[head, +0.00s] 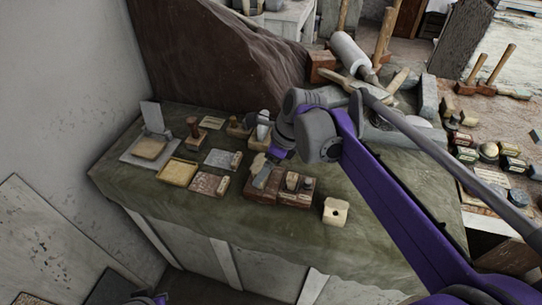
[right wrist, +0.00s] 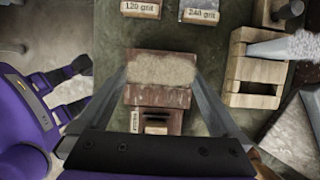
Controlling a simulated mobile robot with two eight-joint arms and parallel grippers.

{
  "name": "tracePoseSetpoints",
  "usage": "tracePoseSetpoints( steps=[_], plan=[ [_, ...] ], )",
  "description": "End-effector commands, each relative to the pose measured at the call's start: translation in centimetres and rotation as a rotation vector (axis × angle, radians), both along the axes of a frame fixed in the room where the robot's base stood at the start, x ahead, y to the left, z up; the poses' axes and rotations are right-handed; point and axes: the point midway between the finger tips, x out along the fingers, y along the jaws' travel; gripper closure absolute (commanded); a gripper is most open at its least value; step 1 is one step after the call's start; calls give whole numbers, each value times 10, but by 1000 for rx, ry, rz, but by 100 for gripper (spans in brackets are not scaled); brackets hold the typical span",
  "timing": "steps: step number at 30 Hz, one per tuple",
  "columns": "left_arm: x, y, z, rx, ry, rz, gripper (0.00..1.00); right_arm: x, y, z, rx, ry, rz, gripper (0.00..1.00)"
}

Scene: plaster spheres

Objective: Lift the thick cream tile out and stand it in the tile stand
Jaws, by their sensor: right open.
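A rough cream tile (right wrist: 162,68) shows from above in the right wrist view, in or on a reddish-brown holder (right wrist: 158,96). In the head view part of the tile (head: 257,163) shows beside my right gripper. My right gripper (head: 268,176) is open, with its fingers either side of the tile; contact cannot be told. A brown slotted block (head: 298,196), perhaps the tile stand, stands just right of the holder in the head view. It also shows below the tile in the right wrist view (right wrist: 155,122).
Blocks labelled 120 grit (right wrist: 140,9) and 240 grit (right wrist: 198,14) lie close by. A wooden rack (right wrist: 258,75) with a pale tool stands beside the right finger. A cream block with a hole (head: 336,211) and a yellow tray (head: 177,172) are on the green cloth (head: 250,228), clear along its front.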

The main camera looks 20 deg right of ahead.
Motion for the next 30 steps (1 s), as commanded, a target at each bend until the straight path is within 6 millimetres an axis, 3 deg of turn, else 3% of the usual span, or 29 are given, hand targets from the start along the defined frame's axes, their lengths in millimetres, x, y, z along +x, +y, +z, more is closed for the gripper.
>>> tracePoseSetpoints(
  steps=[6, 14, 28, 29, 30],
  plan=[
    [0, 0, -1, 0, 0, 0, 100, 3, 5, -14, 1, 1, 0, 0],
    [0, 0, -1, 0, 0, 0, 100, 3, 6, -15, 0, 0, 0, 0],
    [0, 0, -1, 0, 0, 0, 100, 3, 5, -15, 0, 0, 0, 81],
    [0, 0, -1, 0, 0, 0, 100, 3, 5, -15, 0, 0, 0, 15],
    [0, 0, -1, 0, 0, 0, 100, 3, 5, -15, 0, 0, 0, 22]
  ],
)
